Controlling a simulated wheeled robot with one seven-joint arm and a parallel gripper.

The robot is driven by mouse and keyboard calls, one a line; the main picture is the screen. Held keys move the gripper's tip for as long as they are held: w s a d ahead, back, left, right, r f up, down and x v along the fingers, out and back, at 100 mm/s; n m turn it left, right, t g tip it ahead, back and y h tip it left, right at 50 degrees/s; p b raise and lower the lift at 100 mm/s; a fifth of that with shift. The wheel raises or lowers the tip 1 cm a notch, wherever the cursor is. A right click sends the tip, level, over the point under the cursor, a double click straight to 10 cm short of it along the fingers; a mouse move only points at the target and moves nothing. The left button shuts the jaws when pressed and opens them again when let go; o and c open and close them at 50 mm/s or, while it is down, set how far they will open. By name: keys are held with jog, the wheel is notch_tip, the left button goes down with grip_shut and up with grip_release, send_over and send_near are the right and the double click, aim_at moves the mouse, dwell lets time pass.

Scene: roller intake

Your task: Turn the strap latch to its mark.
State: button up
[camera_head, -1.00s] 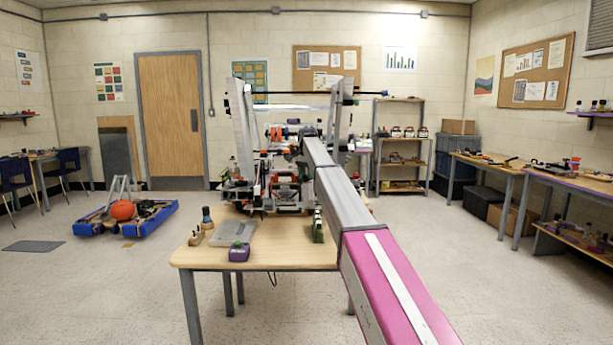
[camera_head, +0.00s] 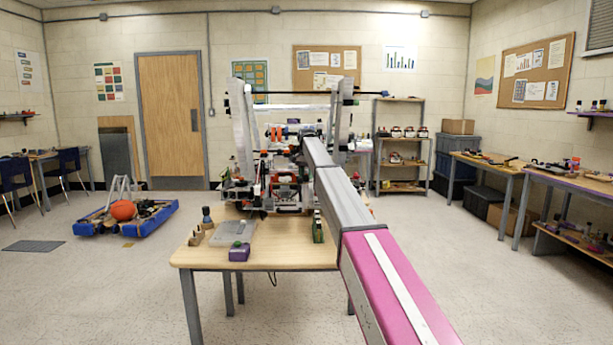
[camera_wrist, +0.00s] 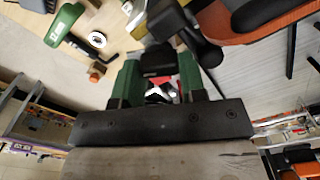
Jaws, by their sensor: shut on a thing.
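In the wrist view my gripper (camera_wrist: 160,72) has its two green fingers closed on a dark block-like part (camera_wrist: 157,58), which appears to be the strap latch. A black rounded arm or knob (camera_wrist: 192,40) runs up and right beside it. The latch's mark cannot be made out. In the head view the robot machine (camera_head: 290,185) stands on a wooden table (camera_head: 300,257), and my arm reaches to it. My gripper and the latch cannot be made out clearly there.
A grey tray (camera_head: 233,231), a purple box (camera_head: 239,252) and small bottles stand at the table's front left. A small green item (camera_head: 318,230) stands near my arm. In the wrist view a green tool (camera_wrist: 65,25) and a white roll (camera_wrist: 97,39) lie on wood.

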jog(key=shift+n, duration=1.1)
jog(key=o, duration=0.6)
jog(key=shift+o, duration=0.2)
jog(key=shift+r, duration=0.1)
notch_tip(320, 180, up, 11)
